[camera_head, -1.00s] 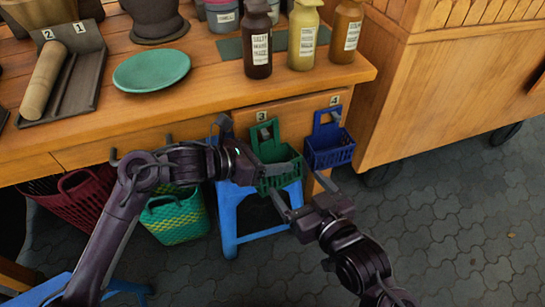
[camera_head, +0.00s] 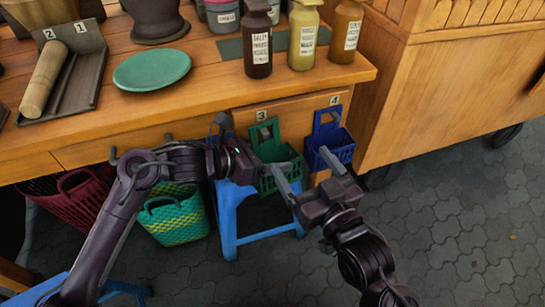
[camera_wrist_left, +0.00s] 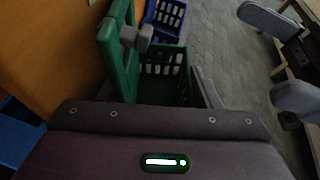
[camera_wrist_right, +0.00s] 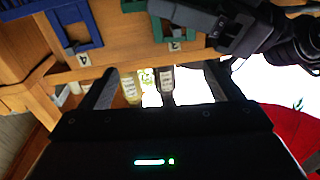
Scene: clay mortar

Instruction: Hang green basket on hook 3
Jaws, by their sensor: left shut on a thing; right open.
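The green basket (camera_head: 268,183) is upright against the table's front panel, below the label 3 (camera_head: 262,115). Its tall handle shows in the left wrist view (camera_wrist_left: 120,75), with a grey knob (camera_wrist_left: 136,37) at its upper part. I cannot tell whether the handle rests on the knob or whether the knob is hook 3. My left gripper (camera_head: 268,165) is shut on the green basket, though its fingers are partly hidden. My right gripper (camera_head: 308,172) is open and empty, in front of and right of the basket. In the right wrist view, the green basket (camera_wrist_right: 180,30) is partly behind my left arm.
A blue basket (camera_head: 330,145) hangs below the label 4 (camera_head: 334,100), close to my right gripper. A blue stool (camera_head: 229,215) and a teal-yellow basket (camera_head: 172,220) stand below. Bottles and a green plate (camera_head: 152,69) are on the table (camera_head: 110,120). Paved floor is free at the right.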

